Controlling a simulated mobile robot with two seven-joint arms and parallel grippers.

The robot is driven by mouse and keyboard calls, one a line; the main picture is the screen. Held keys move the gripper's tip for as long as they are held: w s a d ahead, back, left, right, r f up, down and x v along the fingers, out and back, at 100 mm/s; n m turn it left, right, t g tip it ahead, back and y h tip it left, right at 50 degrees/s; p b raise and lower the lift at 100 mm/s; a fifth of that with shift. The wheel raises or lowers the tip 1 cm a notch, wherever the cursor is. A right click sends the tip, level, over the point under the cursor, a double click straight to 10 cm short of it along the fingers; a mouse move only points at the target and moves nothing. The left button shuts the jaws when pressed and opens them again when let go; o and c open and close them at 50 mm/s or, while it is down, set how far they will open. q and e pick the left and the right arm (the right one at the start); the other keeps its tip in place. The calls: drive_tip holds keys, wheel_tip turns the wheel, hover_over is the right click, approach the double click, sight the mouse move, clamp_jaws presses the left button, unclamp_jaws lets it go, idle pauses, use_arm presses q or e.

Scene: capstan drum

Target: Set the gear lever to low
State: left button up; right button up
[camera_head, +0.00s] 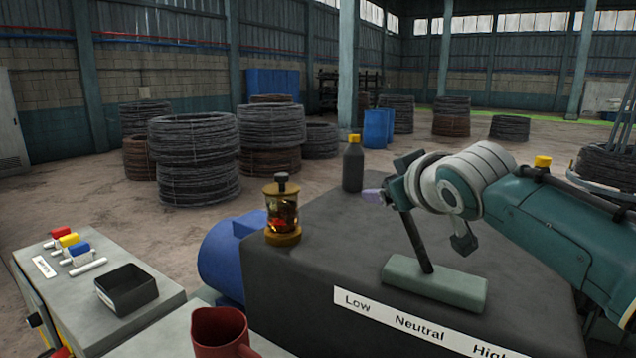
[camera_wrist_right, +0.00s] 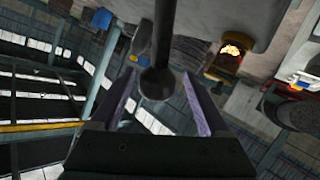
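The gear lever (camera_head: 416,243) is a dark rod rising from a grey-green block (camera_head: 436,286) on the dark housing. It leans left, toward the Low end of the label strip (camera_head: 420,328), which reads Low, Neutral, High. My right gripper (camera_head: 374,195) is at the lever's upper end, with one purple fingertip showing; it hides the lever's top in the head view. In the right wrist view the round lever knob (camera_wrist_right: 156,84) is between the spread fingers of my right gripper (camera_wrist_right: 158,75), with gaps on both sides. My left gripper is out of view.
A dark bottle with a yellow cap (camera_head: 353,165) and a brass-and-glass oiler (camera_head: 282,212) stand on the housing, left of the lever. Wire coils (camera_head: 193,160) stand on the floor behind.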

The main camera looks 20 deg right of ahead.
drive_tip(key=shift+s+r, duration=0.2)
drive_tip(key=shift+s, duration=0.3)
drive_tip(key=v, duration=0.9)
drive_tip(key=shift+b, duration=0.45)
drive_tip(key=s+a+f+g+y, duration=0.1)
drive_tip(key=s+a+f+g, duration=0.3)
drive_tip(key=s+f, duration=0.75)
drive_tip(key=s+a+f+g+y, duration=0.1)
drive_tip(key=s+a+f+g, duration=0.15)
drive_tip(key=s, duration=0.75)
drive_tip(key=s+a+f+g, duration=0.1)
drive_tip(key=s+f+g, duration=0.25)
drive_tip(key=s, duration=0.65)
wheel_tip(320, 180, up, 20)
drive_tip(key=w+p, duration=0.1)
drive_tip(key=p, duration=1.8)
drive_tip(key=shift+d+m, duration=0.25)
drive_tip(key=shift+m, duration=0.05)
drive_tip(key=shift+w+f, duration=0.1)
drive_tip(key=shift+w, duration=0.05)
